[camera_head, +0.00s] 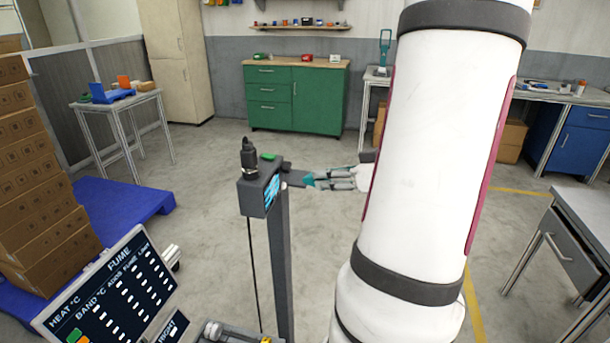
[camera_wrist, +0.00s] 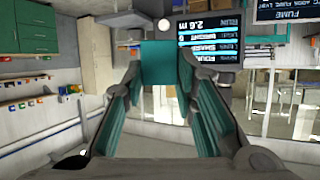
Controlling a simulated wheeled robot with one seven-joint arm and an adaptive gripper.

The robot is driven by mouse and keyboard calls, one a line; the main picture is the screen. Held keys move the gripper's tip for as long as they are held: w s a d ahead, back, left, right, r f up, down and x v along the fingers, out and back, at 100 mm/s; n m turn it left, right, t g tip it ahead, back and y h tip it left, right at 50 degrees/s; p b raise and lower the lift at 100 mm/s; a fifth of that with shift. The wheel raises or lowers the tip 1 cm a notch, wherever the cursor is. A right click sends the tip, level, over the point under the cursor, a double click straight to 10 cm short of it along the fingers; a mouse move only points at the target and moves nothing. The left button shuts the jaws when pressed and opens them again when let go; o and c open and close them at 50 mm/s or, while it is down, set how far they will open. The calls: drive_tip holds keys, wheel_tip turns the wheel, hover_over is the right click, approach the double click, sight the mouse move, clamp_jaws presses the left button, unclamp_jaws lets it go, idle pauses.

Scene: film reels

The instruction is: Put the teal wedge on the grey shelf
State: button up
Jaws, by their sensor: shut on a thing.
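My gripper (camera_head: 318,180) reaches left from my arm toward a post-mounted box with a lit screen. It is shut on the teal wedge (camera_head: 309,179), which shows at its fingertips. In the wrist view the wedge (camera_wrist: 158,62) appears as a flat teal face between the two fingertips, with the lit screen just behind it to the right. A small dark grey shelf (camera_head: 293,174) juts right from behind the screen box, close to the wedge. I cannot tell whether the wedge touches it.
The screen box (camera_head: 261,192) stands on a grey post (camera_head: 280,260), with a black fitting (camera_head: 249,155) and a green piece (camera_head: 268,156) on top. A sloped FUME panel (camera_head: 115,290) is at lower left. A green cabinet (camera_head: 296,98) stands behind. Open floor lies between.

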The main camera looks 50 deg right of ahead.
drive_tip(key=w+d+f+b, duration=0.2)
drive_tip(key=w+d+f, duration=0.2)
drive_tip(key=w, duration=0.5)
drive_tip(key=shift+w+d+f, duration=0.3)
drive_tip(key=shift+w+d, duration=0.1)
drive_tip(key=shift+d, duration=0.55)
drive_tip(key=shift+f, duration=0.15)
drive_tip(key=o, duration=1)
